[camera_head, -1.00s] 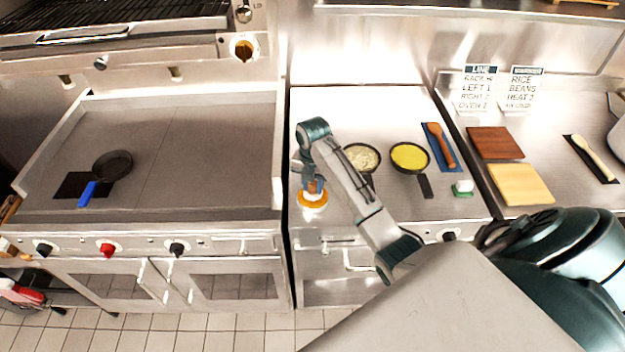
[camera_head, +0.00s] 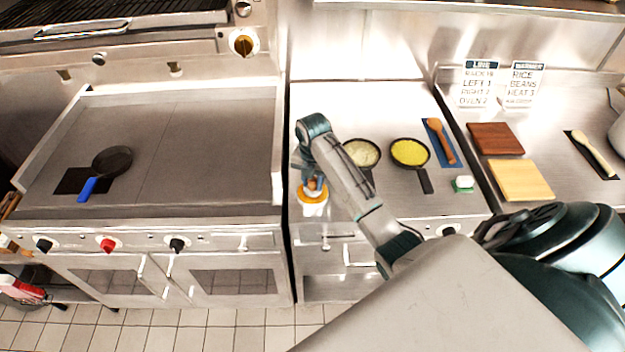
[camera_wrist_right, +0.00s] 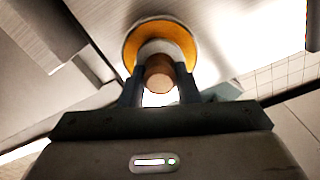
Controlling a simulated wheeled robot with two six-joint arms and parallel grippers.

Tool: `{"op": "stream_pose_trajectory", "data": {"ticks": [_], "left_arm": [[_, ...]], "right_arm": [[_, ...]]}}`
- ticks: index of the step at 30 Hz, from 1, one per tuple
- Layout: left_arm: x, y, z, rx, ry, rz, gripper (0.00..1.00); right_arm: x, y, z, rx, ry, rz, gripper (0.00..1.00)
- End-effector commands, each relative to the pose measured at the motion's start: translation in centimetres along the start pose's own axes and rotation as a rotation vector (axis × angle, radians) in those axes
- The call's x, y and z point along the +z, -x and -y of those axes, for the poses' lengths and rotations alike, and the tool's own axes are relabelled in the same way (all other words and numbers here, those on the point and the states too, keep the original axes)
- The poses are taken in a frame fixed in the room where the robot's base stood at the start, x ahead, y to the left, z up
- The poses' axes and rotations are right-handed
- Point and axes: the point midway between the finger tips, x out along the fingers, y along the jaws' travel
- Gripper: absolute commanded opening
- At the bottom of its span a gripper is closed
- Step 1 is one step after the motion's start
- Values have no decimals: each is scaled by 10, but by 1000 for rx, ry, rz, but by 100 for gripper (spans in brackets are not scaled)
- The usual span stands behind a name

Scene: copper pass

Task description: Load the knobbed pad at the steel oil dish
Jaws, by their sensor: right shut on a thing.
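My right gripper (camera_head: 311,180) points down over the front left of the steel counter. It is shut on the wooden knob of the knobbed pad (camera_wrist_right: 158,75). The pad's white part shows beyond the knob in the right wrist view. The steel oil dish (camera_wrist_right: 130,47), with amber oil inside, lies right behind the pad there. In the head view the dish (camera_head: 312,210) sits directly beneath the gripper. The pad overlaps the oil in the picture; I cannot tell whether it touches it. My left gripper is out of view.
A blue-handled pan (camera_head: 112,161) lies on the left griddle, which has free room.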

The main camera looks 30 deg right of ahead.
Motion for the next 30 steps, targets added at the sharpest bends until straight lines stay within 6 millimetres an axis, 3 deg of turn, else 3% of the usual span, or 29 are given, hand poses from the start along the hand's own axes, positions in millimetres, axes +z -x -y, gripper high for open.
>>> {"op": "stream_pose_trajectory", "data": {"ticks": [30], "left_arm": [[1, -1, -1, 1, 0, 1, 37]], "right_arm": [[0, -7, 0, 0, 0, 0, 11]]}}
